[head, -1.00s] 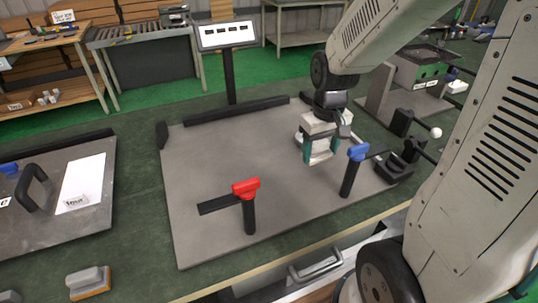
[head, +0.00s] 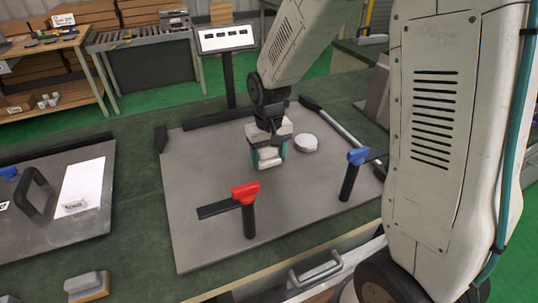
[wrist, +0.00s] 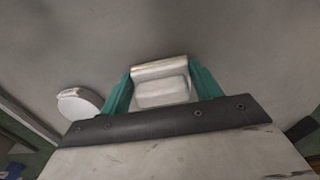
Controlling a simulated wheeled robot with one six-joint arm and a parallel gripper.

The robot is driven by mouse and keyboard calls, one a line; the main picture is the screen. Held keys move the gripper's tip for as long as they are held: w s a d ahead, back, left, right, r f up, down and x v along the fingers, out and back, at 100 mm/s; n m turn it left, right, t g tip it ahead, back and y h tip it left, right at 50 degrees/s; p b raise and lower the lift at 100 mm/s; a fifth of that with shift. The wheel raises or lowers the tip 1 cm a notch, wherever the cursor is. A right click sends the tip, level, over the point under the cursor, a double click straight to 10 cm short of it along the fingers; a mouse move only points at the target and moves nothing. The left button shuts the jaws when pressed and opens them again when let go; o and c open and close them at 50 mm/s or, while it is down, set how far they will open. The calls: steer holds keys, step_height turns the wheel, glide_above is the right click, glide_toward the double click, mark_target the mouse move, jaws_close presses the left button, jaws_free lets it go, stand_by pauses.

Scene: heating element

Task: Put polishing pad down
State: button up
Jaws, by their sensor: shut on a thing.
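My gripper (head: 266,160) is over the rear middle of the grey metal plate (head: 215,165). It points down, with its teal fingers closed on both sides of a pale grey block, the polishing pad (head: 264,159). In the wrist view the pad (wrist: 160,82) sits between the two teal fingers of my gripper (wrist: 160,88). Its lower part is hidden by the gripper body. The pad is low over the plate; I cannot tell whether it touches it.
A white round piece (head: 306,143) lies on the plate right of my gripper. A red-topped clamp (head: 246,193) and a blue-topped clamp (head: 356,158) stand in front. A display on a post (head: 226,38) stands behind. The plate's left part is bare. A wood-based block (head: 87,287) lies at front left.

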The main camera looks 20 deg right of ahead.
mark_target(269, 159)
steer(key=shift+f, duration=0.15)
steer(key=o, duration=0.9)
step_height(269, 159, up, 12)
steer(key=shift+t, duration=0.6)
steer(key=s+d+r, duration=0.1)
steer(key=s+r, duration=0.1)
steer(key=s, duration=0.6)
steer(key=s+d+r, duration=0.1)
steer(key=s+r, duration=0.1)
steer(key=s, duration=0.6)
steer(key=s+d+r, duration=0.1)
steer(key=s+r, duration=0.2)
steer(key=s, duration=0.6)
steer(key=shift+s, duration=0.1)
